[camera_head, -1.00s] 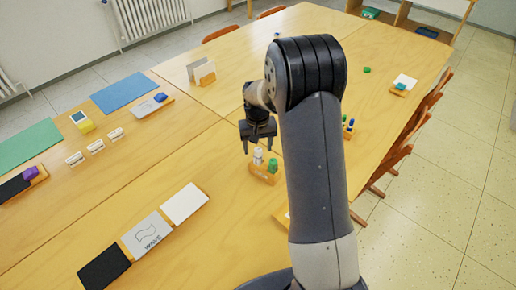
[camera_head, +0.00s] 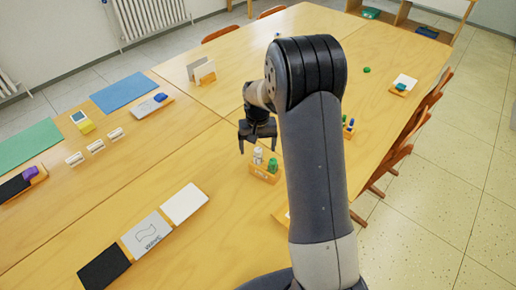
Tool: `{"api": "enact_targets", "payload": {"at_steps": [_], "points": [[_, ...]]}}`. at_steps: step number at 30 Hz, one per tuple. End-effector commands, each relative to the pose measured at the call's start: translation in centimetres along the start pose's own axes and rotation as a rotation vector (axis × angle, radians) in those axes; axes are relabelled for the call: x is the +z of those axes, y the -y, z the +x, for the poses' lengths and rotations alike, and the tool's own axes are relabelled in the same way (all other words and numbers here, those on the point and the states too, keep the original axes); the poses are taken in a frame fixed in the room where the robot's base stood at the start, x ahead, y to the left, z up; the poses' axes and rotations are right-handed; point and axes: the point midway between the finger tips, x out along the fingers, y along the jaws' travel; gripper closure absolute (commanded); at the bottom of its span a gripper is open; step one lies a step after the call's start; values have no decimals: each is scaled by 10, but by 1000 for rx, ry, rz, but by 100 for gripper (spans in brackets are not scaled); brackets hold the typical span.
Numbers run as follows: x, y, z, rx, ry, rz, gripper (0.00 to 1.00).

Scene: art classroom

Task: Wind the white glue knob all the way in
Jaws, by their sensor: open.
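The white glue knob (camera_head: 258,155) is the top of a small white stick standing in a wooden holder (camera_head: 264,176). A green stick (camera_head: 272,165) stands beside it on the right in the same holder. My gripper (camera_head: 258,148) hangs pointing down just above and around the white stick's top, with its two fingers spread apart. The gripper is open and holds nothing that I can see. Whether a finger touches the white knob is too small to tell.
Cards (camera_head: 146,236) lie on the table at the front left. Blue (camera_head: 124,93) and green (camera_head: 30,145) mats lie further left. A blue and green pair of sticks (camera_head: 348,128) stands right of my arm. An upright card holder (camera_head: 201,72) stands at the back. Bare tabletop surrounds the wooden holder.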

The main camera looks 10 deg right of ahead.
Motion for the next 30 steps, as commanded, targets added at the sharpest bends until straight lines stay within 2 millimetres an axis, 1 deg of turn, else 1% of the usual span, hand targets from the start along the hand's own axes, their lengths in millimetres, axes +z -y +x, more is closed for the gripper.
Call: {"api": "enact_targets", "payload": {"at_steps": [21, 25, 30], "points": [[0, 0, 0, 0, 0, 796, 18], [0, 0, 0, 0, 0, 903, 18], [0, 0, 0, 0, 0, 941, 18]]}}
